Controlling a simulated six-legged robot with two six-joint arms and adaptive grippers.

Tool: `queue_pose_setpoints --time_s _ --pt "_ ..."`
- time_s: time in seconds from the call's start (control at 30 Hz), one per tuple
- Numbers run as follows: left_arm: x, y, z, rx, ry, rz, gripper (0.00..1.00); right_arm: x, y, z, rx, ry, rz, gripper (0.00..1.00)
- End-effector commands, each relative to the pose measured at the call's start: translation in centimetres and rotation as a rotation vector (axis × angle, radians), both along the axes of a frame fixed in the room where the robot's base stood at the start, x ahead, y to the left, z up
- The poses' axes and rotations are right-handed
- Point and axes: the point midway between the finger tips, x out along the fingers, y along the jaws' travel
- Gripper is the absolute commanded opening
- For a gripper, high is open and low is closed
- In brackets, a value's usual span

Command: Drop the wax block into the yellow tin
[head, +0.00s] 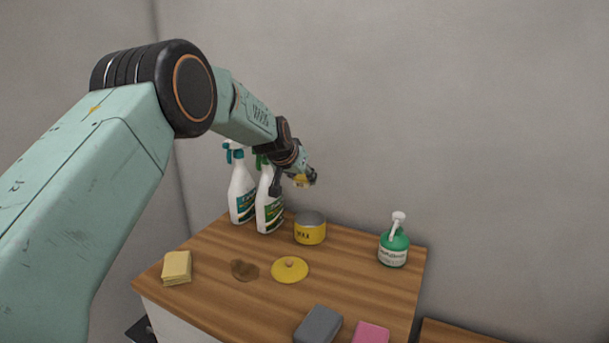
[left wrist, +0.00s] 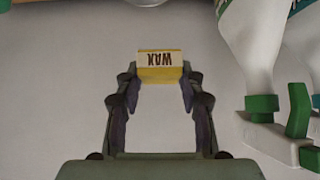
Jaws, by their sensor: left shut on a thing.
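My left gripper (head: 304,176) is above the back of the wooden counter, shut on the wax block (left wrist: 160,58). In the left wrist view the block is yellow and white, marked WAX upside down, between the fingertips. In the head view only a small yellow part of it shows. The yellow tin (head: 310,233) stands open on the counter below the gripper, apart from the block. Its round yellow lid (head: 290,271) lies flat in front of it. My right gripper is not in view.
Two white spray bottles (head: 241,194) (head: 268,207) stand close left of the tin. A green pump bottle (head: 394,249) stands right. A yellow sponge stack (head: 177,267), a brown stain (head: 245,270), a grey block (head: 318,325) and a pink block (head: 371,334) are nearer the front.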

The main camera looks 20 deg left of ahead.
Motion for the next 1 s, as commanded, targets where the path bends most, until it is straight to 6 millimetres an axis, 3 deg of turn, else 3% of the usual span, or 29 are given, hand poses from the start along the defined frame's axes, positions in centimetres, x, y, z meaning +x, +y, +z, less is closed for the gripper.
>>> queue_pose_setpoints --time_s 0.5,0.87,0.9,1.0 --pt "0.0 0.0 -5.3 0.0 0.0 0.0 0.08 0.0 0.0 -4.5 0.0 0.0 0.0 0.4" --pt "0.0 0.0 -5.7 0.0 -0.001 0.0 0.08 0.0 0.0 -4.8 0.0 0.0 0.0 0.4" --pt "0.0 0.0 -5.7 0.0 -0.001 0.0 0.4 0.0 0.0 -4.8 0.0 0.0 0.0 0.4" --pt "0.0 0.0 -5.7 0.0 -0.001 0.0 0.49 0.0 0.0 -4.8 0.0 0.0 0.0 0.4"
